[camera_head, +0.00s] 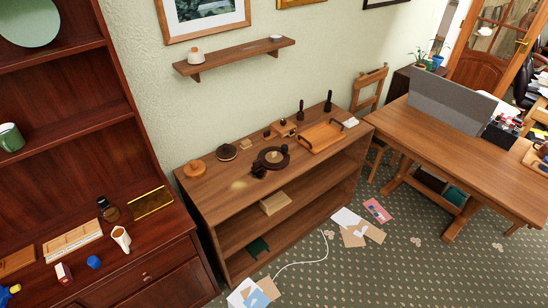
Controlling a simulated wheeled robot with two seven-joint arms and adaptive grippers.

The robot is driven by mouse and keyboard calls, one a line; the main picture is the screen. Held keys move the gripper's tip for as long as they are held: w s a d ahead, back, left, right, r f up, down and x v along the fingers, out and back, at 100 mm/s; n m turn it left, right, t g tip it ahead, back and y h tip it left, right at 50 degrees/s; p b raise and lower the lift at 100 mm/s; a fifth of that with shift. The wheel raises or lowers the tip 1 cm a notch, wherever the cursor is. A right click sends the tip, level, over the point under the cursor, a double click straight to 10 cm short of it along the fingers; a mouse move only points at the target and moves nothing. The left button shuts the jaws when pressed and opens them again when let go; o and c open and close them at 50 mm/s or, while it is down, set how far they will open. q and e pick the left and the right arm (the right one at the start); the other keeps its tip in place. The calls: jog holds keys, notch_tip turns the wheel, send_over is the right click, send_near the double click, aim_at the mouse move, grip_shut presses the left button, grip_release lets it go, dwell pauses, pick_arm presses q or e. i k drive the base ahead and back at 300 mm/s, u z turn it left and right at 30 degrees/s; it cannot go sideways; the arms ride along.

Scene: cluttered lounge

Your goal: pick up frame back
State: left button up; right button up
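I cannot tell for sure which thing is the frame back. A flat dark rectangle with a yellowish edge (150,202) lies on the wooden dresser (140,245) at the left. A framed picture (204,16) hangs on the wall, with parts of other frames at the top edge. Loose flat brown and white sheets (358,234) lie on the carpet by the low shelf. Neither of my grippers is in view.
The low shelf unit (215,187) bears a wooden tray (321,138), a dark round device (271,157) and small items. A table (440,137) with a grey panel (452,100) stands right. A white cord (310,262) crosses the carpet. Open carpet lies at lower right.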

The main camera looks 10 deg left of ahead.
aim_at(272, 156)
jog(key=u, duration=0.45)
jog(key=i, duration=1.3)
jog(key=u, duration=0.7)
